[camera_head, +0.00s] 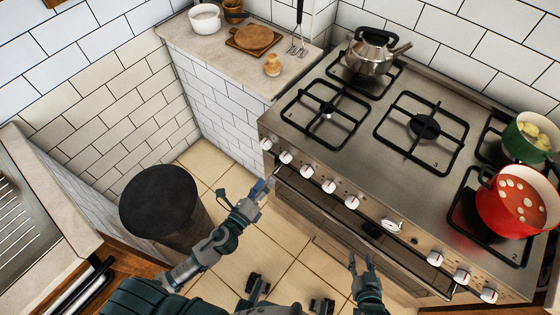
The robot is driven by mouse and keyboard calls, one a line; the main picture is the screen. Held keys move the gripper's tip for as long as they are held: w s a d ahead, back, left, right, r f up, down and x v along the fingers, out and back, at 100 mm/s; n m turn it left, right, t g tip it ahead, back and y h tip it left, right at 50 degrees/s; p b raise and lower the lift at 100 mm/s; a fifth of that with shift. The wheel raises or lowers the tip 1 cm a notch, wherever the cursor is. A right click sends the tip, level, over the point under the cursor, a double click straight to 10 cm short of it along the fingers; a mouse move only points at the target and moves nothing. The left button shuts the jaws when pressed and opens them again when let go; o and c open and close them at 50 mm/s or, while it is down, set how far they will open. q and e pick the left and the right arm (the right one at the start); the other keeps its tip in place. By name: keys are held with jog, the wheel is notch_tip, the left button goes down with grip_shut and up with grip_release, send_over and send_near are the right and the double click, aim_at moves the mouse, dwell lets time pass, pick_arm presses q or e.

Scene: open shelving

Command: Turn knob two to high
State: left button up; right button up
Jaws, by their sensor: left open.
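The stove (345,140) has a row of white knobs along its front panel. On the left part of the row are several knobs, such as the first knob (266,143) and another knob (328,186); to the right of the dial are three more, including this knob (461,276). Their labels are too small to read, so I cannot tell which is knob two. My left gripper (262,188) is open, in front of the stove's left end, below the knobs. My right gripper (362,262) is open and empty, in front of the oven, apart from the knobs.
A round dial (391,225) sits mid-panel. An oven handle (340,225) runs below the knobs. A kettle (371,52), a red pot (518,202) and a green pot (530,138) stand on the stove. A dark bin (160,200) stands left of my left arm.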

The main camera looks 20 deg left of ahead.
aim_at(282, 160)
pick_arm(q)
jog(key=x, duration=0.8)
jog(key=shift+w+d, duration=0.2)
jog(key=shift+d, duration=0.2)
jog(key=shift+w+d, duration=0.1)
jog(key=shift+w, duration=0.45)
pick_arm(e)
jog(key=shift+w+r+t, duration=0.15)
jog(key=shift+w+t, duration=0.1)
jog(key=shift+t, duration=0.05)
